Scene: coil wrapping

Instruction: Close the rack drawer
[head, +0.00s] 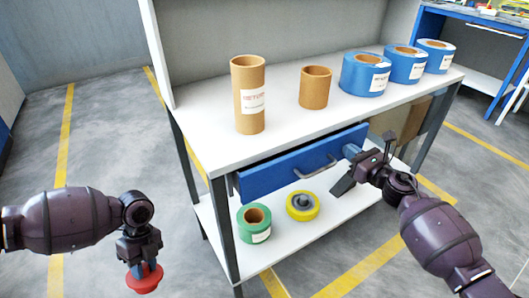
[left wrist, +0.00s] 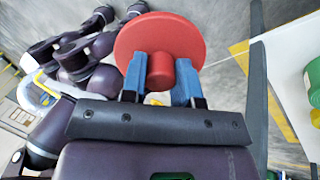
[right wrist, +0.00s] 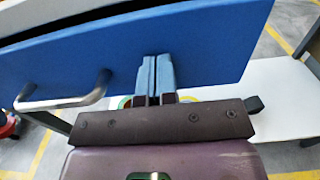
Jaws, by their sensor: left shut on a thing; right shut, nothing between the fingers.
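The blue rack drawer (head: 275,172) sits under the white tabletop. In the right wrist view, a narrow dark gap shows above the drawer front (right wrist: 205,60), between it and the tabletop. Its silver handle (head: 312,168) is left of my right gripper (head: 350,152). The right gripper is shut and empty, its fingertips (right wrist: 157,62) at the right part of the drawer front. I cannot tell for sure whether they touch it. My left gripper (head: 145,268) is shut on the hub of a red disc (left wrist: 160,40), held out left of the rack.
Brown tubes (head: 249,95) and blue rolls (head: 366,74) stand on the tabletop (head: 205,145). A green roll (head: 254,223) and a yellow roll (head: 302,205) are on the lower shelf (head: 280,240). Cardboard (head: 398,116) is right of the drawer. Floor on the left is clear.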

